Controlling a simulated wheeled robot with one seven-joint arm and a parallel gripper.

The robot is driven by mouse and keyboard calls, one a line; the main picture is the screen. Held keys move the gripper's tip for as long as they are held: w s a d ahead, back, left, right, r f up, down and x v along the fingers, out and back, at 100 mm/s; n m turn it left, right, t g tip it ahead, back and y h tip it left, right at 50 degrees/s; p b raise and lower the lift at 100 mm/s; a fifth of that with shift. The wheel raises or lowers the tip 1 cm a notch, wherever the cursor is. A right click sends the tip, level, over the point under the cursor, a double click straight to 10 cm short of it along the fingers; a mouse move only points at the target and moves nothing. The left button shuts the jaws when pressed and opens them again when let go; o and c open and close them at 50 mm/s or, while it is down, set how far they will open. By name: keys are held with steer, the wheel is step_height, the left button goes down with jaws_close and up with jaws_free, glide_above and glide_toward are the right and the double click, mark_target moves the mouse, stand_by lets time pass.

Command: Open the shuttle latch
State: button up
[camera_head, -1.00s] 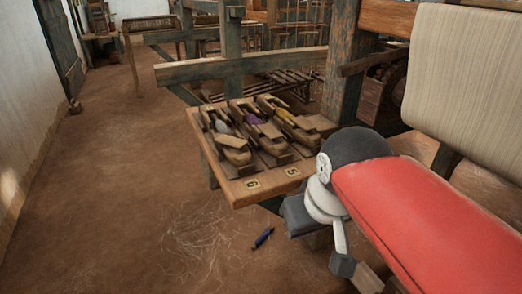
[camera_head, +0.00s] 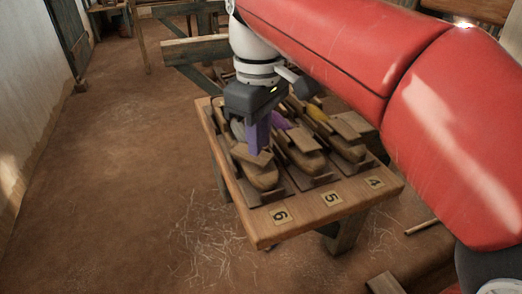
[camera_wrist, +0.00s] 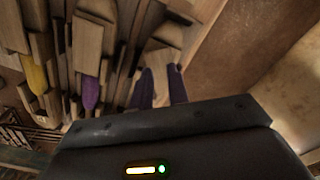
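Three wooden shuttles with flat wooden latch pieces lie side by side on a low wooden bench (camera_head: 232,196). The shuttle by label 6 (camera_head: 262,178) is nearest the left edge. The middle shuttle (camera_head: 306,158) holds purple yarn, and the right shuttle (camera_head: 346,148) holds yellow yarn. My gripper (camera_head: 258,150) points down over the shuttle by label 6. In the wrist view its purple fingers (camera_wrist: 161,88) stand apart on either side of a pale wooden piece of that shuttle (camera_wrist: 160,84). I cannot tell whether they touch it. My gripper hides much of this shuttle's far end.
Number labels 6 (camera_head: 280,216), 5 (camera_head: 331,198) and 4 (camera_head: 375,183) line the bench's front edge. Loom beams (camera_head: 195,48) stand behind. A thin stick (camera_head: 422,227) lies at right.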

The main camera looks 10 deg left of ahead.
steer(key=shift+f, duration=1.55)
jaws_close()
steer(key=shift+r+n, duration=0.1)
steer(key=shift+n, duration=0.2)
steer(key=shift+n+p, duration=0.55)
steer(key=shift+n, duration=0.15)
steer(key=n+p, duration=0.2)
steer(key=n, duration=0.1)
steer(key=shift+r, duration=0.1)
steer(key=n+p, duration=0.2)
steer(key=n, duration=0.3)
steer(key=shift+n, duration=0.4)
